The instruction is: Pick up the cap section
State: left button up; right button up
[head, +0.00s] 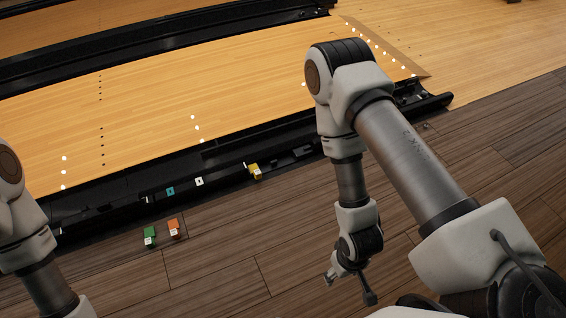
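I cannot tell for certain which piece is the cap section. A long black trough (85,216) runs along the near edge of the bowling lane, and a black end piece (432,104) shows at its right end, beyond my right arm. The arm hides part of the trough. My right gripper (349,289) hangs low over the wood floor at the bottom centre, its two fingers spread and nothing between them. It is well apart from the trough. My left arm shows at the left edge, but its gripper is out of the picture.
A green block (150,234) and an orange block (174,227) lie on the brown plank floor (225,260). A yellow piece (254,171) sits at the trough's near edge. Teal (170,190) and white (199,181) markers show along the trough. The floor between is clear.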

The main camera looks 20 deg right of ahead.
aim_at(107, 210)
jog(key=i+j+u, duration=0.15)
jog(key=i, duration=0.65)
jog(key=i+j+u, duration=0.2)
jog(key=i, duration=0.65)
